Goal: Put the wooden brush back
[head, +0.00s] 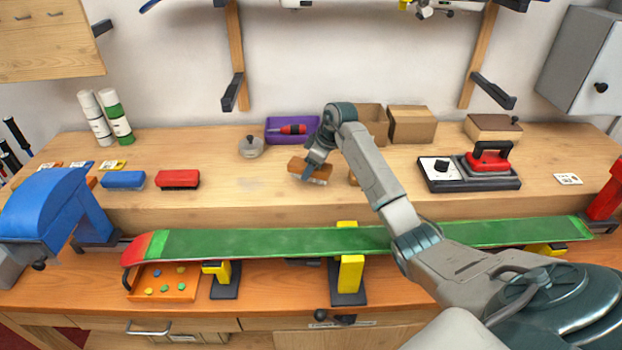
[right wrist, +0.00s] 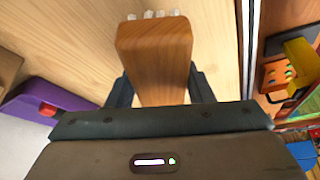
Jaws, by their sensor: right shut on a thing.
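The wooden brush (head: 322,168) has a brown wood block with pale bristles at its lower edge in the head view. My right gripper (head: 309,172) is shut on it over the middle of the raised shelf. In the right wrist view the brush block (right wrist: 155,50) sits between the two dark fingers of the right gripper (right wrist: 160,85), with white bristle tips at its far end. I cannot tell whether the brush touches the shelf. A blue brush (head: 123,180) and a red brush (head: 178,179) lie on the shelf at the left. My left gripper is not in view.
Small coloured cards (head: 80,167) lie behind the blue and red brushes. A purple bin (head: 280,139), a round lidded pot (head: 250,147) and cardboard boxes (head: 411,125) stand behind. A red iron (head: 488,158) is at right. A green ski (head: 270,242) spans the front. Shelf right of the red brush is clear.

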